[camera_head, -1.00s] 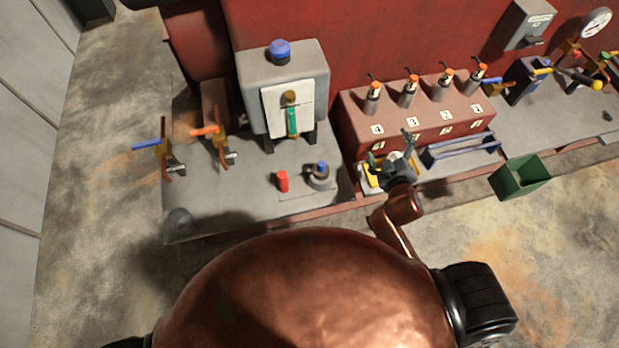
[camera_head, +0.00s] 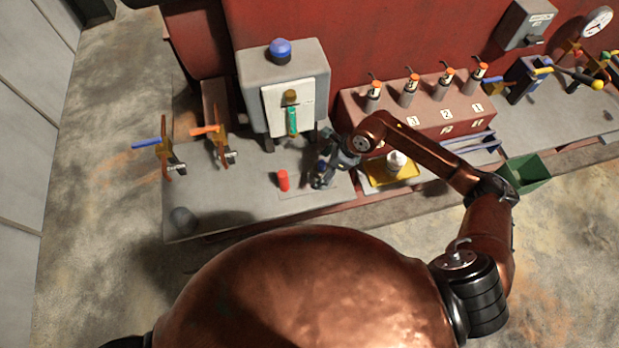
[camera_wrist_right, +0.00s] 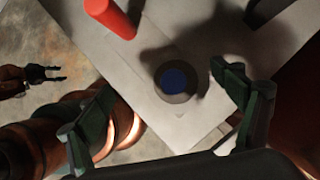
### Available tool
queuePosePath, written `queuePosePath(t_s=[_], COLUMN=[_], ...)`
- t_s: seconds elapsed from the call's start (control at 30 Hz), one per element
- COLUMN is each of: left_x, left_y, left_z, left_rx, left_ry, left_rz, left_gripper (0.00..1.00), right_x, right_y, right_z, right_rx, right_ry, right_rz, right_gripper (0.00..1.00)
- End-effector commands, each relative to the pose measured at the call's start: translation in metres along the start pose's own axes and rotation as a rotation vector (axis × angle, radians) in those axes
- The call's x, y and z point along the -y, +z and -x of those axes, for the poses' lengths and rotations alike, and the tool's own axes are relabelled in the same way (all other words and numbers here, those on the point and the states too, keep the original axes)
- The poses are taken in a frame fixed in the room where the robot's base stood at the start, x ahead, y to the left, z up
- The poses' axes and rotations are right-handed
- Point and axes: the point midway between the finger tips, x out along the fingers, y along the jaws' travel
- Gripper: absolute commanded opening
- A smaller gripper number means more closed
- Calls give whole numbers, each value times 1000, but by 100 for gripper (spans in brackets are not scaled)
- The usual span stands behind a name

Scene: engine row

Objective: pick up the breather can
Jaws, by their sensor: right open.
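A short round grey can with a blue cap (camera_wrist_right: 174,80), which I take for the breather can, stands on a pale plate on the bench. The right wrist view looks down on it between my right gripper's fingers (camera_wrist_right: 164,88). The fingers are open, one to each side, and no contact shows. In the head view my right gripper (camera_head: 329,165) is at this can and hides part of it; its blue cap (camera_head: 321,165) shows. My left gripper (camera_wrist_right: 45,73) appears at the left of the wrist view over the floor, its prongs apart and empty.
A red cylinder (camera_head: 283,181) stands just left of the can; it also shows in the wrist view (camera_wrist_right: 110,18). A grey cabinet (camera_head: 284,75) stands behind. A yellow tray (camera_head: 392,176) holding a white object (camera_head: 397,160) lies to the right, with a green bin (camera_head: 524,174) further right.

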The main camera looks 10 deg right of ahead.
Motion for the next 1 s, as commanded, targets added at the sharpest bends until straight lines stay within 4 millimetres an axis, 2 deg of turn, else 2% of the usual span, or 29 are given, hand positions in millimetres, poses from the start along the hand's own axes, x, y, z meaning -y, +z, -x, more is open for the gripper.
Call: queuePosePath(t_s=[0.07,0.17,0.43,0.7,1.0], left_x=[0,1,2,2,2], left_y=[0,0,-1,-2,-2], left_z=[0,1,6,12,12], left_rx=[0,0,-1,-2,-1], left_ry=[0,-1,-2,-2,-2], left_rz=[0,0,0,0,0], left_gripper=[40,40,40,40,40], right_x=[10,15,16,19,19], right_y=[-14,-20,-19,-18,-19], right_z=[1,-5,-33,-70,-76], right_rx=[-57,-82,-80,-79,-79], right_ry=[-22,-31,-28,-29,-29], right_rz=[17,22,21,20,22], right_gripper=[87,87,87,87,87])
